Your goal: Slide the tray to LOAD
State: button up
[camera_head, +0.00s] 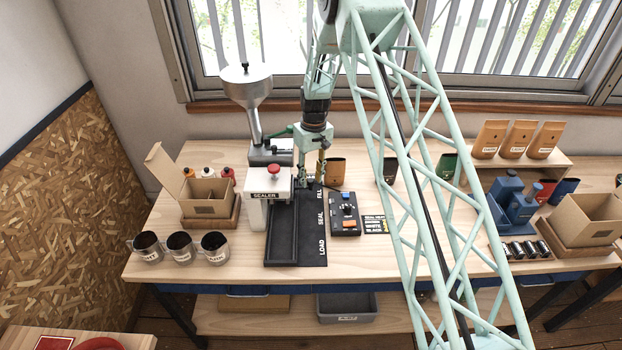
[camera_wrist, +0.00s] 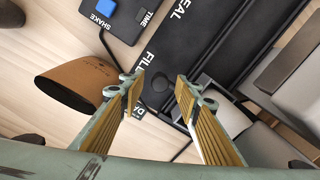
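The black slide track (camera_head: 312,246) lies on the bench, labelled FILL, SEAL and LOAD from back to front. My gripper (camera_head: 308,182) is low over its back end, by the FILL label. In the wrist view my gripper (camera_wrist: 157,88) is open, its two yellow-padded fingers apart. A dark-framed part, seemingly the tray (camera_wrist: 205,93), lies just right of the fingers near FILL. The white sealer (camera_head: 268,208) with a red knob partly hides the track's back end.
A button box (camera_head: 345,214) stands right of the track. A brown bag or cup (camera_head: 335,171) stands behind it, close to my gripper; it also shows in the wrist view (camera_wrist: 88,75). A metal hopper (camera_head: 247,88) rises behind the sealer. Mugs (camera_head: 181,246) stand at front left.

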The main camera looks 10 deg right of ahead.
jog(key=shift+f, duration=0.3)
jog(key=shift+c, duration=0.2)
grip_shut()
jog(key=shift+s, duration=0.1)
